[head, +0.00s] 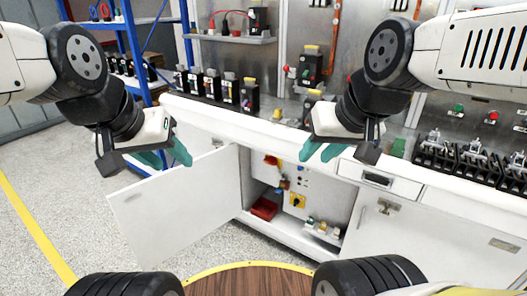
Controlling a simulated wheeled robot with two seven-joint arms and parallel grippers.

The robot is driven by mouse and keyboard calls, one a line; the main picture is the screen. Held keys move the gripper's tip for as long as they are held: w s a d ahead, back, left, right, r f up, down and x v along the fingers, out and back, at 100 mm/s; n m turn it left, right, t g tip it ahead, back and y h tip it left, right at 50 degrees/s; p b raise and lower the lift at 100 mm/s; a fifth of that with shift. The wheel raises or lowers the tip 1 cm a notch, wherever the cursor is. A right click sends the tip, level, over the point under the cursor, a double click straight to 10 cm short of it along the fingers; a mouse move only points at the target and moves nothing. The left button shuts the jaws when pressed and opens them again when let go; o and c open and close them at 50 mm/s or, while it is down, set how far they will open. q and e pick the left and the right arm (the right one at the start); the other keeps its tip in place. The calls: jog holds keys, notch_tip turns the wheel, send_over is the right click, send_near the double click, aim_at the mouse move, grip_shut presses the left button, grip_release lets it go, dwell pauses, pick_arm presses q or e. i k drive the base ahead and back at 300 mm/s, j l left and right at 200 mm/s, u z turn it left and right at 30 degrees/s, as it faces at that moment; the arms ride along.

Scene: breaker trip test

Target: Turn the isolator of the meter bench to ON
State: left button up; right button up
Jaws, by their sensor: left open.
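The white meter bench (205,118) has a cupboard below with its door (180,200) swung open to the left. Inside is a pale panel with a yellow-plated rotary switch (297,201) with a dark knob, and a red-and-yellow switch (272,161) above it to the left. I cannot tell which is the isolator, nor read either one's position. My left gripper (167,158) has teal fingers apart and empty, above the open door. My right gripper (320,153) also looks open and empty, in front of the bench edge, up and right of the switches.
A red box (264,208) and several small parts (322,229) sit in the cupboard. Black devices (228,88) line the bench top. A closed cupboard door (400,240) is at right, a blue rack (133,45) at left. The speckled floor (80,200) at left is clear.

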aim_at(271, 160)
jog(key=i+j+u, duration=0.15)
jog(key=j, duration=0.2)
jog(key=i+j+u, duration=0.1)
jog(key=i+j, duration=0.15)
jog(key=i+j+u, duration=0.15)
jog(key=j, duration=0.3)
jog(key=i, duration=0.05)
